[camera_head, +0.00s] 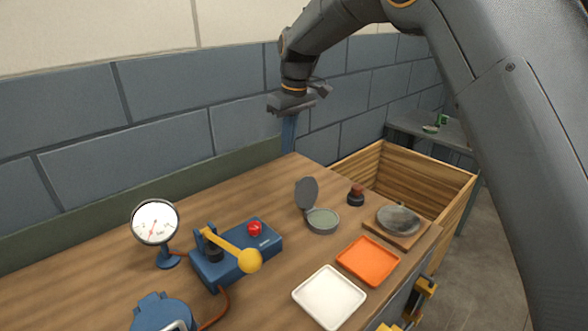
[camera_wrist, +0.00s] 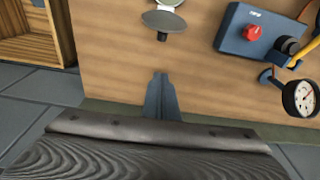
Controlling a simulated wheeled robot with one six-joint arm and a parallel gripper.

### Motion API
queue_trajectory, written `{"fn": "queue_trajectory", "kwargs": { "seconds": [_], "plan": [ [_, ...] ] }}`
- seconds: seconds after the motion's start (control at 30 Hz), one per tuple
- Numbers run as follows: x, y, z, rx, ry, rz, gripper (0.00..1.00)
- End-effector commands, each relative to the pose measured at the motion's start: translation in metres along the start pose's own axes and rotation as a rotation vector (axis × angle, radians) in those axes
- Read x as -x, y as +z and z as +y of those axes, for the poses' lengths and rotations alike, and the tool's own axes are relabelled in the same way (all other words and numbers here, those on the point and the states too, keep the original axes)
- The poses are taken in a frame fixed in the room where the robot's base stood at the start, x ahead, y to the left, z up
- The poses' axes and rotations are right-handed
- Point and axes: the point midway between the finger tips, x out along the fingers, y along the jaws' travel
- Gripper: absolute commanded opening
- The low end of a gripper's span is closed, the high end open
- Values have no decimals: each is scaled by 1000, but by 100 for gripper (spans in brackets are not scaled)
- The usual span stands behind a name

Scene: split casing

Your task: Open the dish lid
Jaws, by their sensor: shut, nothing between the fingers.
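The small round grey-green dish (camera_head: 322,222) sits on the wooden table. Its grey lid (camera_head: 306,191) stands raised at the dish's back edge, tilted up, so the inside shows. In the wrist view the lid (camera_wrist: 164,20) is near the top, with part of the dish (camera_wrist: 168,3) cut off by the frame edge. My gripper (camera_head: 289,142) is up above the table's back edge, behind and above the dish and apart from it. Its blue-grey fingers point down, shut and empty; they also show in the wrist view (camera_wrist: 161,82).
A blue box (camera_head: 236,252) with a red button and yellow-knobbed lever stands left of the dish, near a dial gauge (camera_head: 155,222). A dark red-brown knob (camera_head: 356,195), orange tray (camera_head: 368,260), white tray (camera_head: 329,297) and grey disc (camera_head: 398,220) on a board lie around it.

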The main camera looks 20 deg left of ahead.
Motion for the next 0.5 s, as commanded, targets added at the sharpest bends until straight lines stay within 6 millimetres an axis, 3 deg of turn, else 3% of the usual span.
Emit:
{"fn": "queue_trajectory", "kwargs": {
  "seconds": [0.17,0.5],
  "plan": [
    [-7,0,1,14,-3,19,0],
    [-65,0,0,13,-3,14,0]
  ]
}}
